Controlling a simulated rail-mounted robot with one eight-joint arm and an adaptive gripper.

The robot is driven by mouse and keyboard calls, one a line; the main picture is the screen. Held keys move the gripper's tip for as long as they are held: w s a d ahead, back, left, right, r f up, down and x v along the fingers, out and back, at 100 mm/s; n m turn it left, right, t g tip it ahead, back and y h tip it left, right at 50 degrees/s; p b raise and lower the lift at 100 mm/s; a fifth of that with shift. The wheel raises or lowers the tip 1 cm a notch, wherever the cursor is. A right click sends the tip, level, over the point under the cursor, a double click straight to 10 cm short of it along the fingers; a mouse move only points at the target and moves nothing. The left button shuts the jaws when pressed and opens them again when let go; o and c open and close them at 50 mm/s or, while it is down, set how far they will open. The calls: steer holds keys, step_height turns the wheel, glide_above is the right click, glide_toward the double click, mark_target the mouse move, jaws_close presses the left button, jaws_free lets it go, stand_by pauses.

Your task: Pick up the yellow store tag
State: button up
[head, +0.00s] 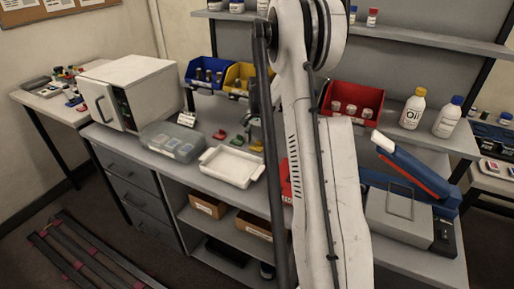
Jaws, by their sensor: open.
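A small yellow item (257,146), which looks like the yellow store tag, lies on the grey workbench just left of my arm. It is tiny and partly hidden, so its shape is unclear. A green tag (236,141) and a red tag (219,134) lie to its left. My gripper (251,128) shows only in part beside my arm, low over the bench and close to the yellow item. It is open. I cannot tell whether its fingers touch anything.
Blue (190,72), yellow (229,82) and red (378,106) bins stand behind. A white cabinet (150,80) stands left, a blue-handled device (400,218) right.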

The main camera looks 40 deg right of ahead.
steer(key=c, duration=0.9)
steer(key=shift+c, duration=0.2)
steer(key=shift+r, duration=0.15)
